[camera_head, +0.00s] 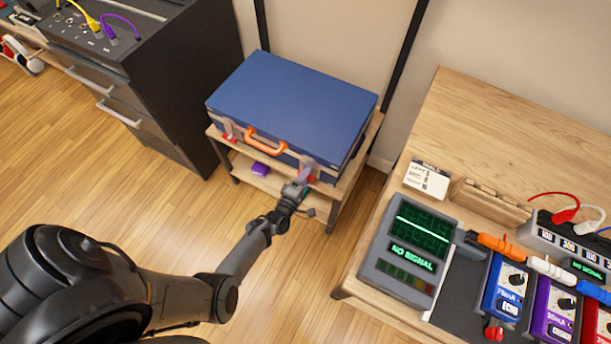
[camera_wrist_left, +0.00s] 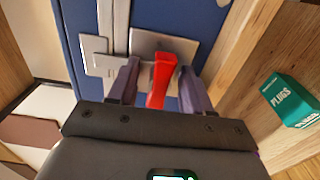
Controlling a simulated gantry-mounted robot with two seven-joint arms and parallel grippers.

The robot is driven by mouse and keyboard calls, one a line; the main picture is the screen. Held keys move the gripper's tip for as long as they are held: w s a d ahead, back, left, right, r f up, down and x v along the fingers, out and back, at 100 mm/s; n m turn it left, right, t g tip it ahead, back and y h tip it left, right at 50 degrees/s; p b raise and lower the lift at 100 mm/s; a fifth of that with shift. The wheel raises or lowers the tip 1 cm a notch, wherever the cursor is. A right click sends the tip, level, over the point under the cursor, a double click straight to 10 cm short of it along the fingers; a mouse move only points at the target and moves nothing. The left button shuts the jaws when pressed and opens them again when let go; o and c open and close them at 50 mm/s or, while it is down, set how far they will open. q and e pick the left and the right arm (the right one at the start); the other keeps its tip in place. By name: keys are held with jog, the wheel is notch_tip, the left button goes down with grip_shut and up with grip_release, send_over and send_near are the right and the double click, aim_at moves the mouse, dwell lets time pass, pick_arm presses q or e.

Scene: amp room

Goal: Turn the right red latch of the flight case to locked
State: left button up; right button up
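The blue flight case (camera_head: 290,100) lies shut on a small wooden stand, with an orange handle (camera_head: 265,141) on its front. Its left red latch (camera_head: 229,137) shows at the front left. My left gripper (camera_head: 303,178) is at the right latch on the case's front. In the left wrist view the right red latch (camera_wrist_left: 161,80) stands between the two fingers of my left gripper (camera_wrist_left: 158,80). The fingers are apart, with a gap visible on the latch's sides. A metal plate (camera_wrist_left: 150,42) sits behind the latch. My right gripper is not in view.
A purple item (camera_head: 260,169) lies on the stand's lower shelf. A green box marked PLUGS (camera_wrist_left: 290,100) is right of the gripper in the wrist view. A dark drawer cabinet (camera_head: 150,75) stands left; a wooden bench (camera_head: 480,125) with a signal monitor (camera_head: 408,245) and pedals stands right.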

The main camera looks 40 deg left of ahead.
pick_arm(q)
jog(key=p+v, duration=0.3)
jog(key=v, duration=0.7)
jog(key=shift+s, duration=0.4)
jog(key=shift+d, duration=0.1)
